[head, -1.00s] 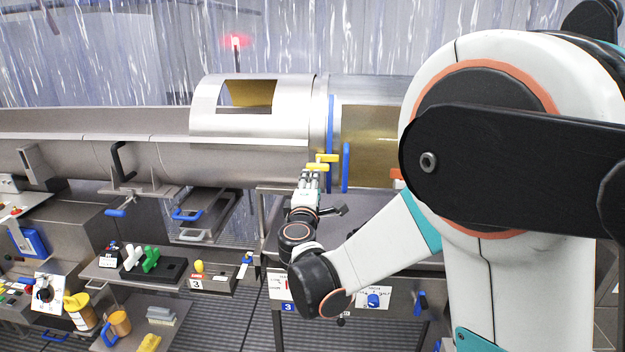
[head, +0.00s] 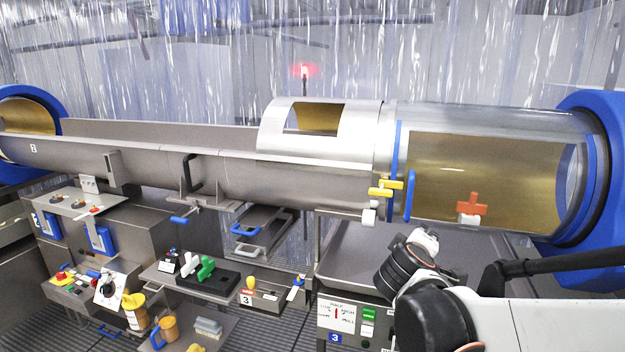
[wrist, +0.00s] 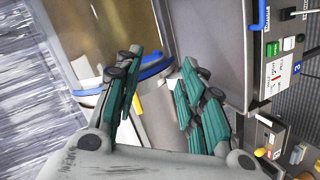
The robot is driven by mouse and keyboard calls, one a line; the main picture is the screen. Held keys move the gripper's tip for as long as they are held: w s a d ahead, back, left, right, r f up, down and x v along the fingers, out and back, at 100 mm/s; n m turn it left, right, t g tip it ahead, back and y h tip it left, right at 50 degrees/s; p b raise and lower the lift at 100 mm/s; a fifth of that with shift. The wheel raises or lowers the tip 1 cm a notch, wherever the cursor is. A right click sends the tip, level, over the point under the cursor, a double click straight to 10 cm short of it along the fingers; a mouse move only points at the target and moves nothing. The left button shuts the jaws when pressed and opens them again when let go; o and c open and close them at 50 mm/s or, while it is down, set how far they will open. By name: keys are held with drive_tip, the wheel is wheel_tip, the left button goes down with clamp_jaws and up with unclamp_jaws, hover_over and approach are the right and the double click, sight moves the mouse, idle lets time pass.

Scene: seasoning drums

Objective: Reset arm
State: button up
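My gripper (wrist: 165,62) shows in the wrist view with its two green-padded fingers spread apart and nothing between them. In the head view my arm comes in at the lower right, and its dark and white wrist links (head: 408,262) are in front of the grey table under the drum. The fingers are not clearly visible there. The yellow latch handle (head: 385,187) on the drum's joint is up and to the left of my wrist, with a visible gap between them.
The metal drum (head: 330,150) runs across the back, with an orange cross-shaped handle (head: 472,204) and blue rings. A control panel (head: 350,318) is close below my wrist. Shelves with switches and an orange mug (head: 168,328) stand at the lower left.

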drive_tip(key=s+a+f+m+g+y+b, duration=0.1)
drive_tip(key=s+f, duration=0.3)
drive_tip(key=s, duration=0.4)
drive_tip(key=s+a+f+m+g+y+b, duration=0.1)
drive_tip(key=s+f+m+g+y+b, duration=0.1)
drive_tip(key=s, duration=0.6)
drive_tip(key=s+a+f+m+g+y+b, duration=0.2)
drive_tip(key=s+f+m+y+b, duration=0.1)
drive_tip(key=s+f, duration=0.4)
drive_tip(key=shift+s+f+m, duration=0.35)
drive_tip(key=shift+s+m, duration=0.55)
drive_tip(key=shift+s, duration=0.2)
